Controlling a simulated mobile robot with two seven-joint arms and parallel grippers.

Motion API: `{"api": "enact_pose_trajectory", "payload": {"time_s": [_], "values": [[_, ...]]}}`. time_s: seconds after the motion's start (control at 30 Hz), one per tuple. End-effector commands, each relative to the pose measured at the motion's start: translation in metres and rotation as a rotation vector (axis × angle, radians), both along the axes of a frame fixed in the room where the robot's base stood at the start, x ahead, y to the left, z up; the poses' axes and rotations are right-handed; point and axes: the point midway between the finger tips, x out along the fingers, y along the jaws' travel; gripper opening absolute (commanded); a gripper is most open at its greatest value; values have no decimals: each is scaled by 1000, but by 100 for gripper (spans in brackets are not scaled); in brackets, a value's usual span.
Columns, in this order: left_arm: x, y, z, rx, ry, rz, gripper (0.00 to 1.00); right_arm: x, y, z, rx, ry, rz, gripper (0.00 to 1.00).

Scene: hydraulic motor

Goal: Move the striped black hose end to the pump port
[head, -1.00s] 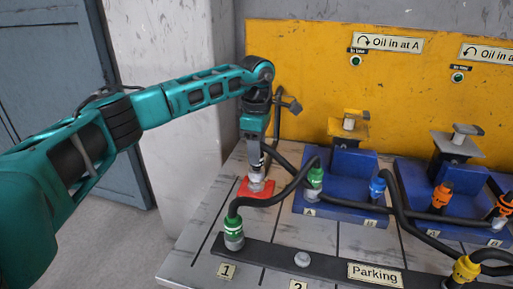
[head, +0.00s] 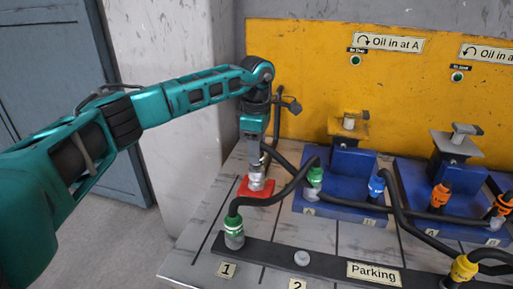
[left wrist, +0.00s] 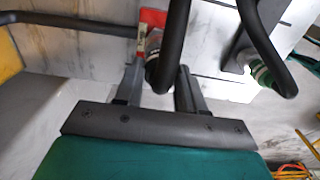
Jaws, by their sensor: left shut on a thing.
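My left gripper (head: 256,172) points down over a red pad (head: 265,197) at the table's back left in the head view. It is shut on the striped black hose end (head: 257,184), whose silver lower part stands upright at the pad. In the left wrist view, the hose end (left wrist: 153,46) sits between the fingers (left wrist: 158,80), next to the red pad (left wrist: 152,18), with its black hose passing in front. The fingers hide most of its stripes. I cannot tell whether it is seated or just above the pad. My right gripper is not in view.
A green-striped hose end (head: 234,232) stands on the dark parking rail (head: 325,262), close in front. A yellow panel (head: 305,70) rises behind.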

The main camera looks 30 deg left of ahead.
Motion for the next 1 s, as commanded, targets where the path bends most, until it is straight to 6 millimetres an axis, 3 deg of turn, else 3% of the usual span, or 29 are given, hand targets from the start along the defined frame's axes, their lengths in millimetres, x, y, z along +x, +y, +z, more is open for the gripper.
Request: {"api": "enact_pose_trajectory", "payload": {"time_s": [0.47,0.5,0.8,1.0], "values": [[0,0,-17,-1,0,0,0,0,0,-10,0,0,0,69],[0,0,-16,-1,0,0,41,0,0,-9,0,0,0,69],[0,0,-16,-1,0,0,69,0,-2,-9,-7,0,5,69],[0,0,-17,0,1,0,69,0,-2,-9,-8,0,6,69]]}}
